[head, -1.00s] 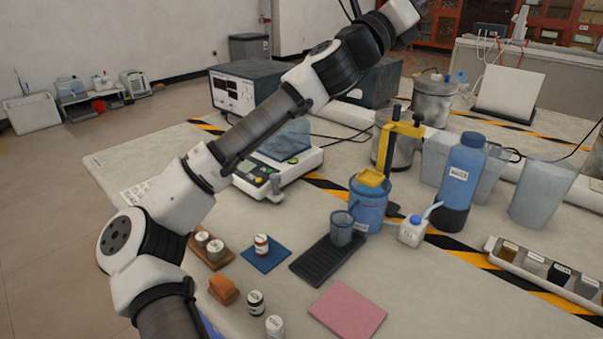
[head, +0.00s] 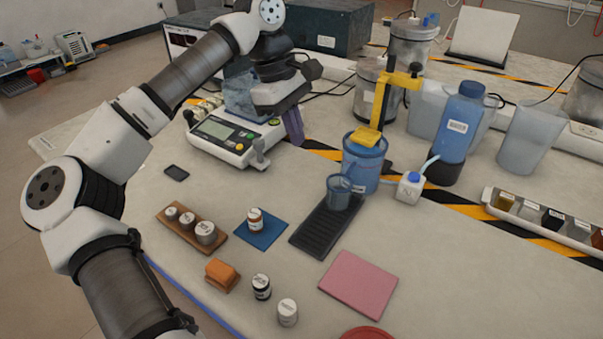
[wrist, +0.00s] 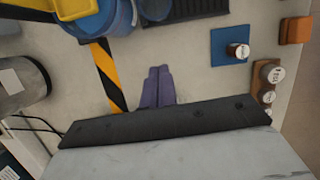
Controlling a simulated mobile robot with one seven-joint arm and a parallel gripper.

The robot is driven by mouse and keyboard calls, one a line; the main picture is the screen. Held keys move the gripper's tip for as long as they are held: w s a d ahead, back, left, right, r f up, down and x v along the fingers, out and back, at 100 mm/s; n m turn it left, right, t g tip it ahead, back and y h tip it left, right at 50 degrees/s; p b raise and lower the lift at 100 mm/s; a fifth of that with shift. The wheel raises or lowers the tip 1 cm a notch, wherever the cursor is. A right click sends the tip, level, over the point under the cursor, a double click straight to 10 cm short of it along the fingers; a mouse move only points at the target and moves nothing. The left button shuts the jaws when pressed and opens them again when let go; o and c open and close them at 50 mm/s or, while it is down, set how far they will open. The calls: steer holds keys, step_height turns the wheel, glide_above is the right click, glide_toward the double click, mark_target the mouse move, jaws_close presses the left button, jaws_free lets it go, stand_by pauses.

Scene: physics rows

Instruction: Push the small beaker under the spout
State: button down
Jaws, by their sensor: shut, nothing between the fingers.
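The small beaker (head: 339,192) is translucent blue-grey and stands upright on the far end of a black ribbed tray (head: 318,232). Right behind it is a blue tank (head: 364,163) with a yellow top piece. I cannot make out a spout clearly; the beaker overlaps the tank's front left. In the wrist view the beaker (wrist: 155,9) shows partly at the top edge beside the tank (wrist: 120,15). My gripper (head: 294,126), with purple fingers, is to the left of and behind the beaker, apart from it. Its shut, empty fingers (wrist: 158,88) point over bare bench.
A balance (head: 225,137) sits left of my gripper. A white bottle (head: 410,187) with a tube and a blue bottle (head: 459,122) stand right of the tank. A blue mat (head: 271,237) with a jar and a pink mat (head: 358,283) lie nearer. Bench between gripper and tray is clear.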

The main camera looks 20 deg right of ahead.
mark_target(323, 199)
steer(key=shift+y, duration=0.4)
steer(key=x, duration=0.6)
steer(key=a+x, duration=0.1)
steer(key=x, duration=0.3)
steer(key=shift+w+f, duration=0.15)
steer(key=shift+f, duration=0.05)
steer(key=shift+s+d+r+p, duration=0.15)
steer(key=shift+s+d+p, duration=0.15)
steer(key=shift+s+d, duration=1)
steer(key=shift+s, duration=0.15)
steer(key=shift+s+d, duration=0.1)
steer(key=shift+s+d+f+b, duration=0.2)
steer(key=shift+s+d+b, duration=0.3)
steer(key=shift+s+b, duration=0.1)
steer(key=shift+r, duration=0.1)
steer(key=shift+s, duration=0.1)
